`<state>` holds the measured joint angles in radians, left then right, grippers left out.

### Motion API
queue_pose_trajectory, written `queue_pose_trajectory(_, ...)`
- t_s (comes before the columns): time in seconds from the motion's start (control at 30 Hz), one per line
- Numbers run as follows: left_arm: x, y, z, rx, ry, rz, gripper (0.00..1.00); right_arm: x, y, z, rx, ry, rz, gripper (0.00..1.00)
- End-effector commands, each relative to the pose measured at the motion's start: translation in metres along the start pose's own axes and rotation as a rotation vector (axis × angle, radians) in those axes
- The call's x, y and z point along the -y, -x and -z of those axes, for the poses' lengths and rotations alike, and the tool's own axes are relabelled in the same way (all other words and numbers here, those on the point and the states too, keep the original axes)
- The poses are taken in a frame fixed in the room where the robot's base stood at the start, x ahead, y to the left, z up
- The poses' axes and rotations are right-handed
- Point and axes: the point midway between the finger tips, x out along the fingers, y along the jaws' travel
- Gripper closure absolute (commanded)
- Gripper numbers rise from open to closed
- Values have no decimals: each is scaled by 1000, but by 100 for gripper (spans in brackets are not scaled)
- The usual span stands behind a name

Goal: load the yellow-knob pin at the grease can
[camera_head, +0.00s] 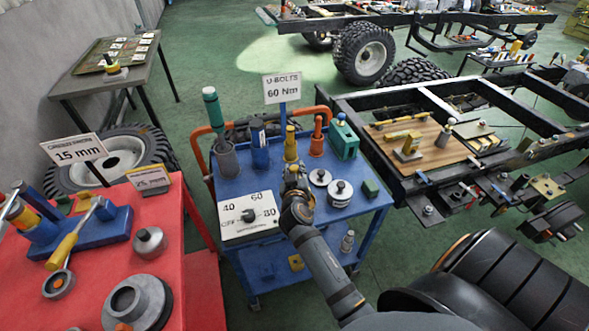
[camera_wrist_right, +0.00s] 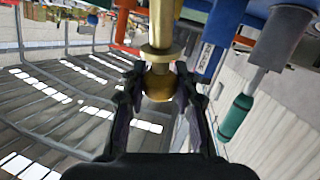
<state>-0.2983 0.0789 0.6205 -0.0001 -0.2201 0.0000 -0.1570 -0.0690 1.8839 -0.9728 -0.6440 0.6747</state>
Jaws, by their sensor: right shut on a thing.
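The yellow-knob pin (camera_head: 291,148) shows as a yellow and brass upright shape on the blue cart, between a blue and a red upright piece. My right gripper (camera_head: 293,178) reaches up to its near side. In the right wrist view my gripper (camera_wrist_right: 158,88) is shut on the brass end below a round collar (camera_wrist_right: 160,51). The fingers hide part of it, and I cannot tell whether its other end touches the cart. A grey can (camera_head: 227,161) with a green handle standing in it, apparently the grease can, is left of the pin. My left gripper is out of view.
The blue cart (camera_head: 262,187) carries a white dial plate (camera_head: 248,216), two round lidded tins (camera_head: 340,193) and a teal box (camera_head: 344,138). A red bench (camera_head: 195,295) with tools is at left. A black chassis frame (camera_head: 370,160) stands close on the right.

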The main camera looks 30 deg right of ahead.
Motion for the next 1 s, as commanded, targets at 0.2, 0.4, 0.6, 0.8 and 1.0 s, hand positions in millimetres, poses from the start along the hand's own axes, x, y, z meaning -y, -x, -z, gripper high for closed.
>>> queue_pose_trajectory(0.2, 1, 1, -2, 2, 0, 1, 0, 0, 0, 2, -1, 0, 0, 100)
queue_pose_trajectory(0.4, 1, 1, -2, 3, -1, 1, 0, 0, 0, 2, -1, -1, 0, 100)
queue_pose_trajectory(0.6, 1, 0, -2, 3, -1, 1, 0, 0, 0, 1, -1, -1, 0, 100)
queue_pose_trajectory(0.8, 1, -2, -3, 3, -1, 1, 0, 0, 0, -1, -1, -1, 0, 100)
queue_pose_trajectory(1.0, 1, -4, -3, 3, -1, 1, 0, 1, -1, -3, -1, -1, 0, 100)
